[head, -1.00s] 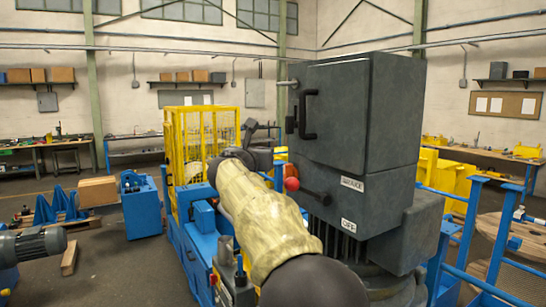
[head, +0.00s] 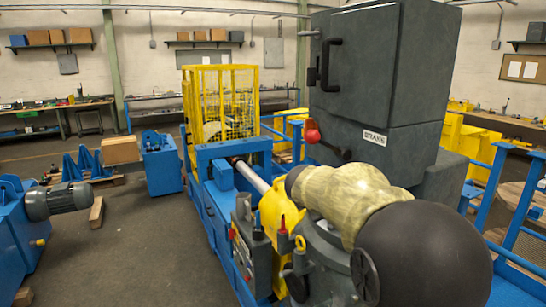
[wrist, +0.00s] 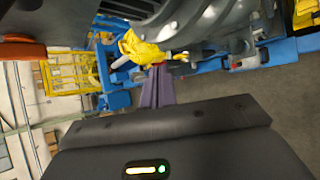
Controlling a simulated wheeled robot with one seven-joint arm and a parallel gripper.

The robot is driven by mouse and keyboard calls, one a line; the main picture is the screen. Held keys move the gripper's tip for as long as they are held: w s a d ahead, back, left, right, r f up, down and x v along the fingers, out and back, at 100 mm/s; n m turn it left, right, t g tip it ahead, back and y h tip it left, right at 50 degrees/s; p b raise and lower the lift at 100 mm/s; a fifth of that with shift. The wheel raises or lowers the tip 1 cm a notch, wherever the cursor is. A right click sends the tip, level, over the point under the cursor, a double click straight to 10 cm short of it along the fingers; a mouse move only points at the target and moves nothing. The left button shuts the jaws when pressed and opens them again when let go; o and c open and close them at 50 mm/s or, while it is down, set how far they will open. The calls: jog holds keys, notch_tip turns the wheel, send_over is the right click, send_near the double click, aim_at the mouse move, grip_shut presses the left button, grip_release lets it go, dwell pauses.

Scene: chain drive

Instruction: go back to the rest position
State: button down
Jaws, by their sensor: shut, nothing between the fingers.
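My arm, in a pale yellow sleeve with dark joints, crosses the lower right of the head view in front of the machine. My gripper (wrist: 158,84) shows in the wrist view as two narrow grey-purple fingers, shut together and empty beyond the dark gripper body. It looks clear of the machine parts behind it, though the exact gap cannot be told. In the head view the fingers cannot be made out.
A grey cabinet (head: 375,85) with black handles and a red knob (head: 313,135) stands behind my arm. The blue machine bed (head: 207,200), yellow mesh cage (head: 228,100) and blue railing (head: 490,195) are close.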

jog(key=s+d+f+m+g+y+b, duration=0.1)
jog(key=s+d+f+m+g, duration=0.1)
jog(key=s+f+m, duration=0.8)
jog(key=s+d+f+m+g+y+b, duration=0.1)
jog(key=s+f+m+g, duration=0.4)
jog(key=s+f+m, duration=0.6)
jog(key=s+d+f+y, duration=0.1)
jog(key=s+f, duration=0.1)
jog(key=s, duration=0.6)
jog(key=shift+s+f, duration=0.25)
jog(key=shift+f, duration=0.1)
jog(key=shift+w, duration=0.15)
jog(key=shift+s, duration=0.25)
jog(key=shift+w, duration=0.15)
